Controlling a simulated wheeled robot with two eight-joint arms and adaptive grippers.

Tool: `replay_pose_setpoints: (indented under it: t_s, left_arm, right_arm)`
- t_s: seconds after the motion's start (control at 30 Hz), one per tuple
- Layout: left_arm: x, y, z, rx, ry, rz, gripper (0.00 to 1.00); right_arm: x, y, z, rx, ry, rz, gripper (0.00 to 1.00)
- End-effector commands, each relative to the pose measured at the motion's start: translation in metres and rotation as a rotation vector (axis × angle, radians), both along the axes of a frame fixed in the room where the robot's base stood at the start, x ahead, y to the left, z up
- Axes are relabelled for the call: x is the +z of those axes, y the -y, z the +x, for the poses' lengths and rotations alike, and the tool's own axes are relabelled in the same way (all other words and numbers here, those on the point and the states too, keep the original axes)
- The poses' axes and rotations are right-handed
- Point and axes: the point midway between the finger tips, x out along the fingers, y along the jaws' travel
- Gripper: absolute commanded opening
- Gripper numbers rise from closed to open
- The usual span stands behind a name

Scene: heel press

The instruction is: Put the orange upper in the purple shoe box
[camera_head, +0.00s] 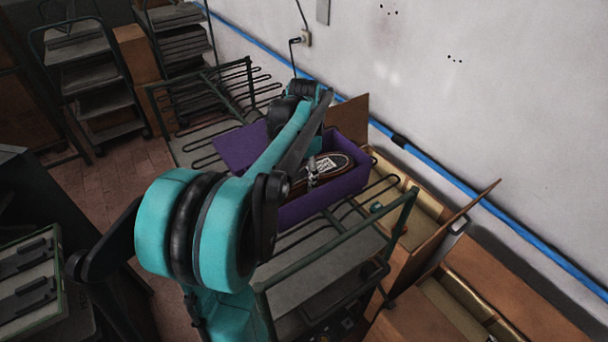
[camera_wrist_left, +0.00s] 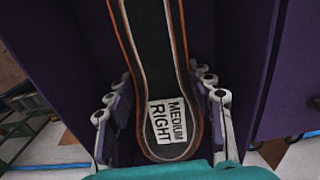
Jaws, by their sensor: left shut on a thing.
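The purple shoe box (camera_head: 340,190) stands open on a wire-topped rack in the head view, its purple flap (camera_head: 232,150) to the left. The upper (camera_head: 337,162), dark with reddish-brown sides and a white label, lies inside the box outline. In the left wrist view the upper (camera_wrist_left: 152,45) shows a black inside with orange edges and a "MEDIUM RIGHT" label. My left gripper (camera_wrist_left: 161,105) is shut on its rounded end, one finger on each side. Purple box walls (camera_wrist_left: 238,50) stand around it. Whether the upper touches the box floor is hidden. My right gripper is not in view.
The green-framed rack (camera_head: 385,245) carries the box. Other shelf carts (camera_head: 85,75) stand at the back left. Brick floor shows on the left.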

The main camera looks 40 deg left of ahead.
Motion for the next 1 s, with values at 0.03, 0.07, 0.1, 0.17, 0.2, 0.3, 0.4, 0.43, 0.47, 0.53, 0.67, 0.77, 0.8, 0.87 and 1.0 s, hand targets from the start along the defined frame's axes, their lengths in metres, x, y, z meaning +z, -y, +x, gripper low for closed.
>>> replay_pose_setpoints:
  t_s: [0.03,0.07,0.1,0.17,0.2,0.3,0.4,0.43,0.47,0.53,0.67,0.77,0.8,0.87,1.0]
  left_arm:
    - [0.000,0.000,0.000,0.000,0.000,0.000,0.12]
    - [0.000,0.000,0.000,0.000,0.000,0.000,0.12]
    - [0.000,0.000,0.000,0.000,0.000,0.000,0.12]
    - [-0.001,0.000,0.000,0.000,0.000,0.000,0.12]
    - [-0.002,0.000,0.000,0.000,0.000,0.000,0.12]
    - [-0.002,0.000,0.000,0.000,0.000,0.000,0.73]
    - [-0.002,0.000,0.000,0.000,0.000,0.000,0.78]
    - [-0.002,0.000,0.000,0.000,0.000,0.000,0.78]
    - [-0.002,0.000,0.000,0.000,0.000,0.000,0.78]
    - [-0.002,0.000,0.000,0.000,0.000,0.000,0.78]
    - [0.000,0.000,0.000,0.000,0.000,0.000,0.78]
    - [0.008,0.000,0.000,0.000,0.000,0.000,0.78]
    - [0.014,0.000,0.000,0.000,0.000,0.000,0.78]
    - [0.025,0.000,0.000,0.000,0.000,0.000,0.78]
    - [0.056,0.000,0.000,0.000,0.000,0.000,0.78]
  right_arm:
    - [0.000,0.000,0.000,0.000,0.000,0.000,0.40]
    - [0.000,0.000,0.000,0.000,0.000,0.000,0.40]
    - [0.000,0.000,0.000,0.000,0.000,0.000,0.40]
    - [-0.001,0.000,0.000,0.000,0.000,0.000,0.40]
    - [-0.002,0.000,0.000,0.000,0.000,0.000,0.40]
    - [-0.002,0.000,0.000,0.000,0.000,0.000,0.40]
    - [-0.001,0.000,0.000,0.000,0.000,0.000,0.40]
    - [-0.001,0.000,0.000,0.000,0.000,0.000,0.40]
    - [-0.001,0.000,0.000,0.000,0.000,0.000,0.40]
    - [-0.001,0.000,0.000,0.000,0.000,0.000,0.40]
    - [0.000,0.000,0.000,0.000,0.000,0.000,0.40]
    - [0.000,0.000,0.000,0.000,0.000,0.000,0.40]
    - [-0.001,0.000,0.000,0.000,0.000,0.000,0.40]
    - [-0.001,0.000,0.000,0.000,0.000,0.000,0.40]
    - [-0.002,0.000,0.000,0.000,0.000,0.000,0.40]
